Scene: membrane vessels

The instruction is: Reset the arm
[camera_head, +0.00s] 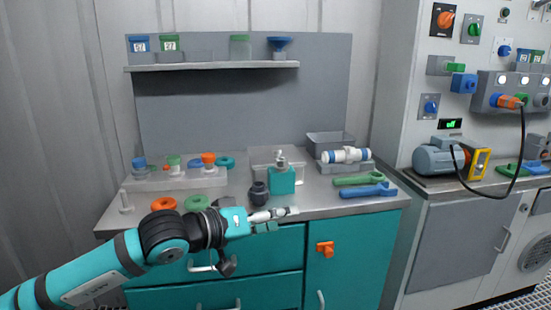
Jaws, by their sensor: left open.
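My left arm (110,258) reaches in from the lower left, teal with black joints. Its gripper (279,219) is open and empty at the front edge of the grey countertop (330,207), with its fingers pointing right. The gripper is in front of the teal block (282,181) and the dark round-bodied piece (259,193), and looks apart from both. A white cylindrical vessel with blue bands (346,155) lies on its side at the right rear of the counter. My right gripper is not in view.
A green wrench (360,180) and a blue wrench (368,190) lie at the right. Orange (164,204) and green (196,203) rings lie near the arm. A grey bin (330,142) stands behind the vessel. Teal drawers (270,246) are below; a shelf (212,66) hangs above.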

